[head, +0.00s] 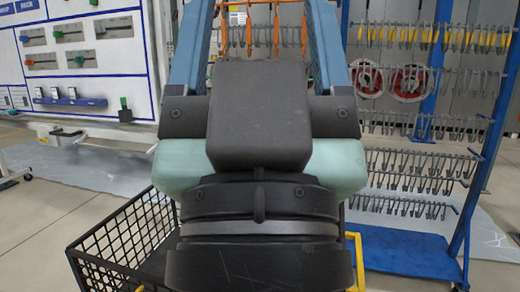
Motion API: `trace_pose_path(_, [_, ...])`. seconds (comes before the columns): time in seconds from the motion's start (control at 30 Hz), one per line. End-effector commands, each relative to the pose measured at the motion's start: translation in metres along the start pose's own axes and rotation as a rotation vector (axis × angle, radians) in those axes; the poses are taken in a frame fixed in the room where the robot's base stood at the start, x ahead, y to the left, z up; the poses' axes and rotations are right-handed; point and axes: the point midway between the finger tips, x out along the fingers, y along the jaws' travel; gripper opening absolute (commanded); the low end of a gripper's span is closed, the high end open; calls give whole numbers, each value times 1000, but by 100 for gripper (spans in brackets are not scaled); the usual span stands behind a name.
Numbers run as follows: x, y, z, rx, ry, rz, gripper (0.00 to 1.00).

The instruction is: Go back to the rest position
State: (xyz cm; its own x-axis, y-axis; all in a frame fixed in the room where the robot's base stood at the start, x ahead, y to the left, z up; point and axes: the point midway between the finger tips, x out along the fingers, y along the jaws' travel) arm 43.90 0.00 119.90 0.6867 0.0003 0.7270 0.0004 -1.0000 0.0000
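My arm fills the middle of the head view. A dark grey joint housing stands in front, and two blue links rise out of the top edge. My gripper is not in view, so I cannot see whether it is open or holds anything. The arm hides much of what lies straight ahead.
A hook rack with a blue frame (403,256) stands on the right, with rows of grey hooks and two red-and-white round parts (409,83). Orange hooks (303,37) hang behind the arm. A white panel (100,30) is at left. A black wire basket (122,242) is close, lower left.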

Motion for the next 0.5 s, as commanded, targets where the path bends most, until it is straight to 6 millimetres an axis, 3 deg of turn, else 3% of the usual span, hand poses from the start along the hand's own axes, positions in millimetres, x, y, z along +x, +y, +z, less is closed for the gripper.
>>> trace_pose_path(0.03, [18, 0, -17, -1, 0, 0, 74])
trace_pose_path(0.5, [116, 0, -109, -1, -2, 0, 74])
